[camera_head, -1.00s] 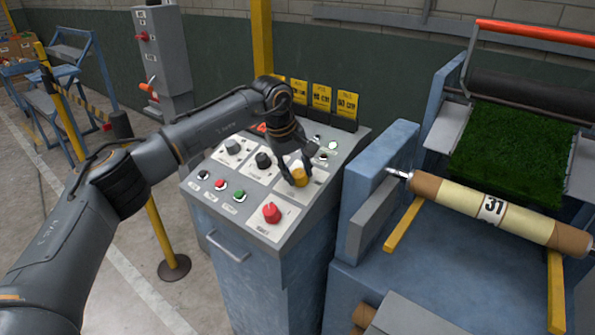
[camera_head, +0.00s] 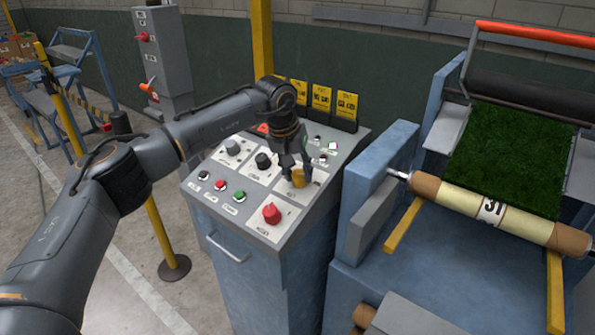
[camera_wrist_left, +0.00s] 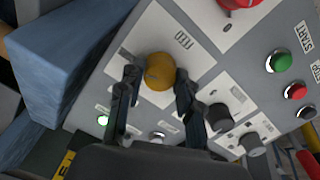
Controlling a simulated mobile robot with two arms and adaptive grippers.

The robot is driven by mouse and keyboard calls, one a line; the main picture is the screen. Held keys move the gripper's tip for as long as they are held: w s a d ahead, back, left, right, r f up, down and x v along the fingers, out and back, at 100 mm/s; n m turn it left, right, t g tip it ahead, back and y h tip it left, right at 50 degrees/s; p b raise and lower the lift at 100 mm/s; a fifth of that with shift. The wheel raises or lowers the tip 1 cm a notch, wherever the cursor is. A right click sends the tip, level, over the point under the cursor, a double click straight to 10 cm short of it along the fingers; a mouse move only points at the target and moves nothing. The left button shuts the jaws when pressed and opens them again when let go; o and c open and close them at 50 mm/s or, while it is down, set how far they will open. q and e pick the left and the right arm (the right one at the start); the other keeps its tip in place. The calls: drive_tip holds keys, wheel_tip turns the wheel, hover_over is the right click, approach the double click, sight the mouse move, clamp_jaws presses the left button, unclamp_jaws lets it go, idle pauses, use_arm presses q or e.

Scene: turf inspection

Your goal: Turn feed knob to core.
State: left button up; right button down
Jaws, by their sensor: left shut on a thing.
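The feed knob (camera_head: 299,181) is yellow and sits on a white plate on the sloped control panel (camera_head: 222,216). In the left wrist view the knob (camera_wrist_left: 160,72) is between the two dark fingers, beside the word FEED. My left gripper (camera_head: 294,172) reaches down onto it from behind and is shut on it. The fingers hide part of the knob, and I cannot read its pointer or the core mark. My right gripper is in neither view.
A red knob (camera_head: 272,213), black knob (camera_head: 264,160) and grey knob (camera_head: 233,147) stand close by. Several small buttons line the panel. To the right is a blue machine with turf (camera_head: 515,155) and a roll marked 31 (camera_head: 491,210).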

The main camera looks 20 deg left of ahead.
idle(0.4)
use_arm(q)
drive_tip(key=o, duration=1.2)
drive_tip(key=shift+c, duration=0.2)
drive_tip(key=shift+r, duration=0.1)
drive_tip(key=v, duration=1.2)
